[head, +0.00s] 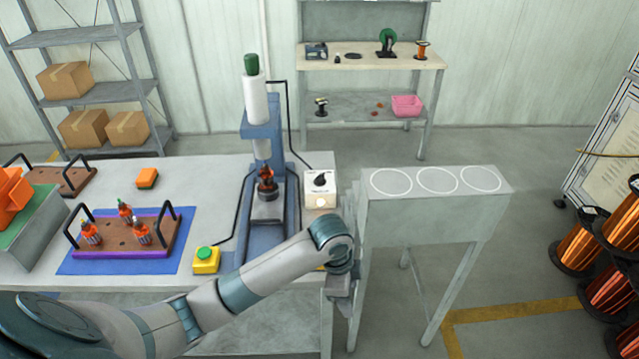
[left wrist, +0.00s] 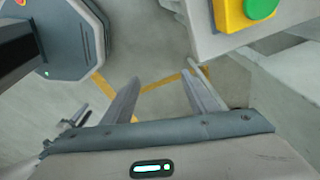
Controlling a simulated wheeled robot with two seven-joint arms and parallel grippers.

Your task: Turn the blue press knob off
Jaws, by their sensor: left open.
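The blue press (head: 262,190) stands on the grey table, with a white cylinder and green cap on top. Its black knob (head: 320,180) is on a white control box (head: 320,200) to the right of the press. The knob's setting and lettering are too small to read. A dark part with orange-brown windings (head: 266,178) sits under the press ram. My left gripper (head: 343,298) hangs below and in front of the knob box, near the table's right edge, apart from the knob. In the left wrist view its two fingers (left wrist: 160,88) are spread, with only floor between them.
A yellow box with a green button (head: 206,258) sits at the table front; it also shows in the left wrist view (left wrist: 245,12). A grey stand with white circles (head: 436,205) is close right of my gripper. A blue mat (head: 85,265) bears a wooden tray.

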